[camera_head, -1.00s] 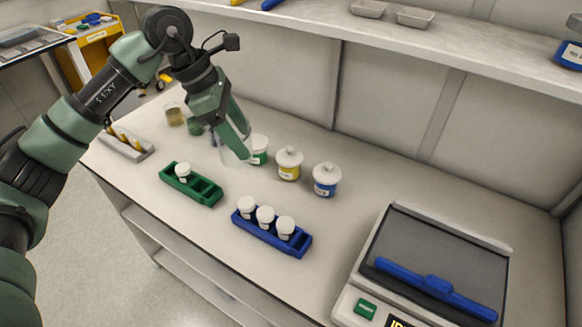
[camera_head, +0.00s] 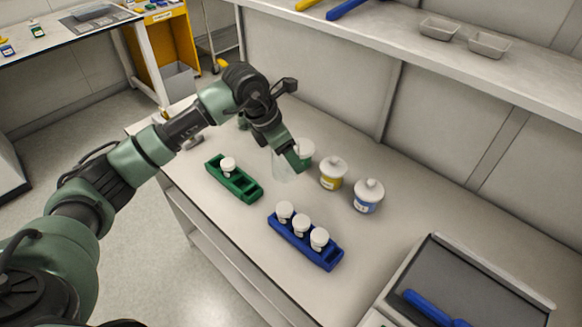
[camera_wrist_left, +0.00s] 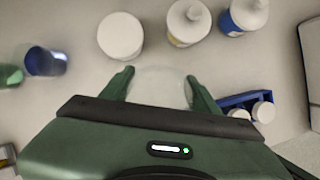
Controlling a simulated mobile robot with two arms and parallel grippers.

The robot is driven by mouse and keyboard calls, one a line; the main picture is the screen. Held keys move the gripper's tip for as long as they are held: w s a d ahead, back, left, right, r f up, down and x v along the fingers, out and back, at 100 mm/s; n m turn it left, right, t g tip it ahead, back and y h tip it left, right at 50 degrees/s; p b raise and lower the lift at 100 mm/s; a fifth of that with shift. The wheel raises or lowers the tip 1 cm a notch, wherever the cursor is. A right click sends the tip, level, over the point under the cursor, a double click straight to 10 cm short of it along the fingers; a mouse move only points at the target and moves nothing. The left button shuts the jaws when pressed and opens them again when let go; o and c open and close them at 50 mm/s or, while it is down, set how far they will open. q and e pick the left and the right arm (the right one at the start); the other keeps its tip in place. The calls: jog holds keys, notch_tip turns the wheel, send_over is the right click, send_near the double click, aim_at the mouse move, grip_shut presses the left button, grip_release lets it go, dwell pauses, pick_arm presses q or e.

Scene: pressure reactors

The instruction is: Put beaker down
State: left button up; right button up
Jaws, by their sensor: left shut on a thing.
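The clear glass beaker (camera_head: 281,167) is faint against the pale bench in the head view. My left gripper (camera_head: 297,163) is shut on it, with the fingers pointing down over the bench. In the left wrist view the beaker (camera_wrist_left: 160,86) sits between the two green fingers. I cannot tell whether its base touches the bench top (camera_head: 222,222). The beaker is beside the white-lidded jar (camera_head: 305,148), which the gripper partly hides. My right gripper is not in view.
A yellow-label jar (camera_head: 332,175) and a blue-label jar (camera_head: 368,197) stand to the right. A green rack (camera_head: 240,185) with one bottle and a blue rack (camera_head: 305,240) with three are in front. A balance (camera_head: 455,285) stands at lower right.

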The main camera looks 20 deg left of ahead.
aim_at(290, 171)
pick_arm(q)
jog(key=shift+f+p, duration=0.45)
jog(key=shift+f, duration=2.45)
jog(key=shift+f, duration=0.15)
jog(key=o, duration=1.4)
